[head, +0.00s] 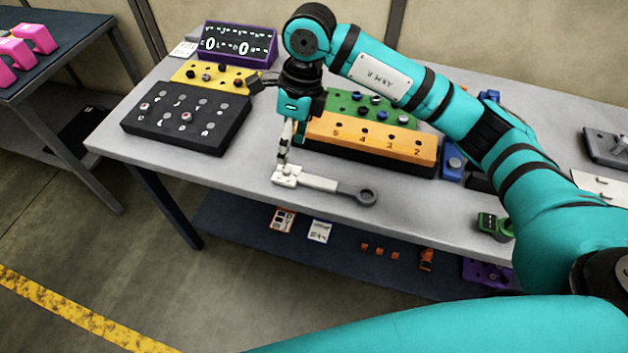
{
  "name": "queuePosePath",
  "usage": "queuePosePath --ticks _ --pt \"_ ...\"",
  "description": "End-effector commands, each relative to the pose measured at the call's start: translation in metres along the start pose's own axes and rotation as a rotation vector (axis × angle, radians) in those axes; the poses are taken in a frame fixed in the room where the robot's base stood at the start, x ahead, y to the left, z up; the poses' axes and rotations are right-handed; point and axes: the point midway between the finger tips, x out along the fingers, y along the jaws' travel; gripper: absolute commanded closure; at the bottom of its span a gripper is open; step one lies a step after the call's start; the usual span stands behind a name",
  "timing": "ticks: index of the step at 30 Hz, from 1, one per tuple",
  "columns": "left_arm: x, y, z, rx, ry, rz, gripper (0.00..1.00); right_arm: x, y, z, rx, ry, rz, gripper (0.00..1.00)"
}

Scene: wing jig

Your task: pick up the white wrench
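The white wrench (320,182) lies near the front edge of the grey table in the head view. It has a white handle, a dark grey ring end at the right and a white, blocky end at the left. My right gripper (284,160) points straight down over that left end, with its fingertips at or just above it. The fingers show nearly edge-on, so I cannot tell whether they are open or shut, or whether they touch the wrench. My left gripper is not in view.
A black panel with knobs (187,124) stands left of my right gripper. An orange numbered block (367,139) stands close behind the wrench, with a green board (372,107) behind it. A green device (494,225) is at the right. The table front around the wrench is clear.

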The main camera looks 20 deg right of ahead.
Motion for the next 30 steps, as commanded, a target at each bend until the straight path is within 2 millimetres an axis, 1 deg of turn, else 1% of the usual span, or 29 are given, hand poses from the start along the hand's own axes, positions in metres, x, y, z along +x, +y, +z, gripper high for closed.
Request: queuePosePath --ticks 1,3,5,7,11,18,21,24,28,30 --pt "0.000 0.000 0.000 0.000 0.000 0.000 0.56 -0.010 -0.016 -0.011 0.018 0.060 -0.060 0.46" --pt "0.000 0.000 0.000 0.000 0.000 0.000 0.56 -0.018 -0.030 -0.023 0.036 0.123 -0.112 0.46" --pt "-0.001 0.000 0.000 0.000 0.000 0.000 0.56 -0.021 -0.036 -0.030 0.047 0.154 -0.134 0.46" --pt "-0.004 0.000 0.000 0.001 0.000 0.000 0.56 -0.017 -0.039 -0.034 0.052 0.169 -0.142 0.46" --pt "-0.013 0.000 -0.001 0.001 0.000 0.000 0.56 0.006 -0.041 -0.038 0.052 0.171 -0.139 0.46" --pt "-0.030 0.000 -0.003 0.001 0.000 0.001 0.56 0.057 -0.047 -0.046 0.051 0.169 -0.137 0.46" --pt "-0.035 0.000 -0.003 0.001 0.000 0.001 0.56 0.075 -0.050 -0.049 0.050 0.167 -0.138 0.46" --pt "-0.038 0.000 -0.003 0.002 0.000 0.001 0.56 0.088 -0.052 -0.051 0.050 0.165 -0.138 0.46" --pt "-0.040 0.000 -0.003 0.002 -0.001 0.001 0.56 0.096 -0.054 -0.052 0.049 0.163 -0.141 0.46" --pt "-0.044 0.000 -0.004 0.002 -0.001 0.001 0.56 0.100 -0.054 -0.053 0.049 0.165 -0.139 0.46"
